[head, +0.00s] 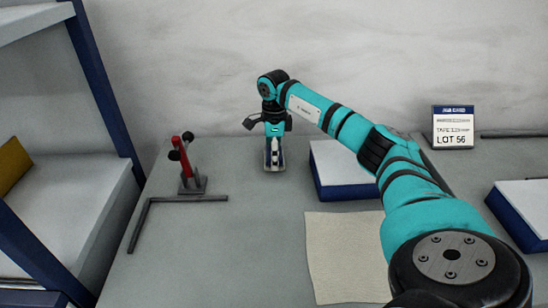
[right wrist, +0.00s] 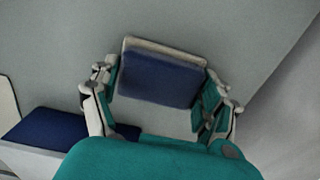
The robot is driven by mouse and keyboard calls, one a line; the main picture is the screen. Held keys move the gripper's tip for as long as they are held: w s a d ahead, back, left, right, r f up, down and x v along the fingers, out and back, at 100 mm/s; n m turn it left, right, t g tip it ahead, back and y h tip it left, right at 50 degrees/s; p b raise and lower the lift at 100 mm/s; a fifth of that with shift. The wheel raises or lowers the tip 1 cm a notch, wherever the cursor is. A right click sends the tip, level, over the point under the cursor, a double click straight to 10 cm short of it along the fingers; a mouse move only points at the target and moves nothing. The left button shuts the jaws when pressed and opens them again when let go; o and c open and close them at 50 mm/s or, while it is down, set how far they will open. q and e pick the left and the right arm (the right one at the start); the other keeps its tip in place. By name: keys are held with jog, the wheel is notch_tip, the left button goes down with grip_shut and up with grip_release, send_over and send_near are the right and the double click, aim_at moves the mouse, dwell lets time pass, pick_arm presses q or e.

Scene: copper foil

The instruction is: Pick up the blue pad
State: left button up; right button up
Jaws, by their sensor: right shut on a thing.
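The blue pad (right wrist: 158,78), with a pale edge along one side, is between the fingers of my right gripper (right wrist: 158,98) in the right wrist view. The fingers press on its two opposite sides. In the head view my right gripper (head: 274,158) points down at the back middle of the table. There the pad is mostly hidden by the gripper, and I cannot tell whether it is clear of the table. My left gripper is not in view.
A red-handled clamp (head: 187,165) and a dark L-shaped bar (head: 150,208) lie left of the gripper. A blue-sided block with a white top (head: 345,170) stands close right. A cream cloth (head: 345,255) lies in front. A LOT 56 sign (head: 453,128) stands back right.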

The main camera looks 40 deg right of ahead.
jog(key=shift+r, duration=0.5)
notch_tip(320, 180, up, 2)
jog(key=shift+r+b, duration=0.1)
jog(key=shift+b, duration=0.2)
jog(key=s+a, duration=0.1)
jog(key=a, duration=0.4)
jog(key=s+a+r+b, duration=0.1)
jog(key=s+a, duration=0.1)
jog(key=a, duration=0.3)
jog(key=s+a+r+b, duration=0.1)
jog(key=s+a, duration=0.1)
jog(key=a, duration=0.3)
jog(key=shift+s, duration=0.2)
jog(key=o, duration=0.6)
jog(key=c, duration=0.4)
jog(key=shift+a+f, duration=0.1)
jog(key=shift+f, duration=0.05)
jog(key=shift+c, duration=0.2)
